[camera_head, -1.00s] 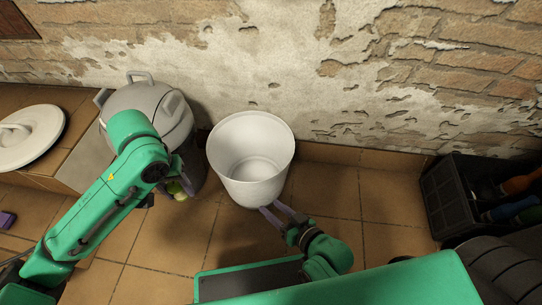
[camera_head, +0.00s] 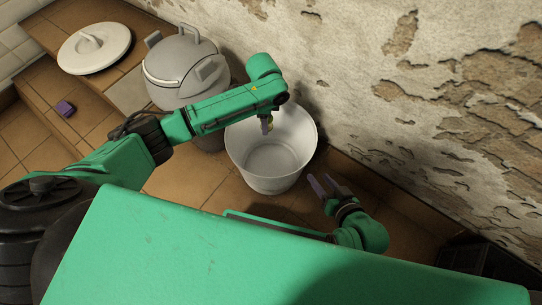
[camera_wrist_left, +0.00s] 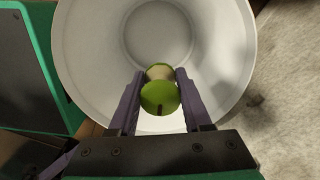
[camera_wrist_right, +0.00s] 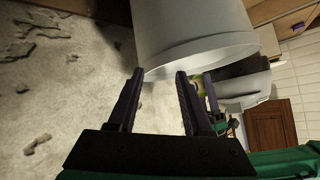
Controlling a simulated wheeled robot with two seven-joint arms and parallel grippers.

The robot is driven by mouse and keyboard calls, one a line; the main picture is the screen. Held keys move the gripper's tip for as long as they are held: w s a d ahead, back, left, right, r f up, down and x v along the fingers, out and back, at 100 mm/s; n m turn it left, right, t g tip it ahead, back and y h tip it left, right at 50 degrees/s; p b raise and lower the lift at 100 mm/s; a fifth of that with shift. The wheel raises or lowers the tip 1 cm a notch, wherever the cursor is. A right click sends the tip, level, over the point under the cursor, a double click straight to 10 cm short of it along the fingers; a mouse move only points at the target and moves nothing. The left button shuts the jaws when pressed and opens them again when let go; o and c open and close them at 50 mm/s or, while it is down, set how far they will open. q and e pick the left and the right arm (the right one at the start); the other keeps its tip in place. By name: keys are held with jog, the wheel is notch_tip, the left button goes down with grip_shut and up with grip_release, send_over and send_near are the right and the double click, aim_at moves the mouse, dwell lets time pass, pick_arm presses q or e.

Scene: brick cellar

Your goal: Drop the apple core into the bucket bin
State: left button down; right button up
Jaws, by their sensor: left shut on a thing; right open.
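The white bucket bin (camera_head: 272,170) stands upright on the tiled floor, open at the top. My left gripper (camera_head: 268,127) is over the bucket's mouth in the head view, its fingertips partly hidden by my own arm. It is shut on the apple core, whose green end (camera_wrist_left: 158,97) and pale middle show between the fingers (camera_wrist_left: 158,85) in the left wrist view, with the empty bucket interior (camera_wrist_left: 160,35) behind. My right gripper (camera_head: 328,184) is open and empty, right of the bucket. In the right wrist view, the bucket's side (camera_wrist_right: 190,30) is beyond its fingers (camera_wrist_right: 157,80).
A grey lidded pot (camera_head: 185,65) stands left of the bucket, behind my left arm. A white lid (camera_head: 94,50) lies on a tiled ledge at far left. A small purple block (camera_head: 65,109) lies below it. The rough wall (camera_head: 370,70) rises close behind the bucket.

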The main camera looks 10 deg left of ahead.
pick_arm(q)
notch_tip(320, 180, down, 4)
jog(key=b, duration=0.3)
jog(key=shift+r, duration=0.15)
jog(key=shift+f+b, duration=0.25)
jog(key=shift+b, duration=0.35)
pick_arm(e)
jog(key=f, duration=0.1)
jog(key=a+f+t, duration=0.1)
jog(key=f, duration=0.1)
jog(key=f+m+t+y, duration=0.1)
jog(key=f, duration=0.1)
jog(key=shift+s+a, duration=0.15)
jog(key=shift+a, duration=0.1)
pick_arm(q)
jog(key=shift+c, duration=1.3)
grip_release()
notch_tip(320, 180, up, 10)
jog(key=p, duration=0.5)
notch_tip(320, 180, up, 4)
jog(key=shift+r+p, duration=0.1)
jog(key=shift+p, duration=0.75)
jog(key=shift+r, duration=0.15)
pick_arm(e)
jog(key=d+r+n+g+h, duration=0.1)
jog(key=d+r+g, duration=0.2)
jog(key=r, duration=0.3)
jog(key=shift+d+r+g+h, duration=0.15)
jog(key=shift+d+g+h, duration=0.15)
jog(key=shift+h, duration=0.1)
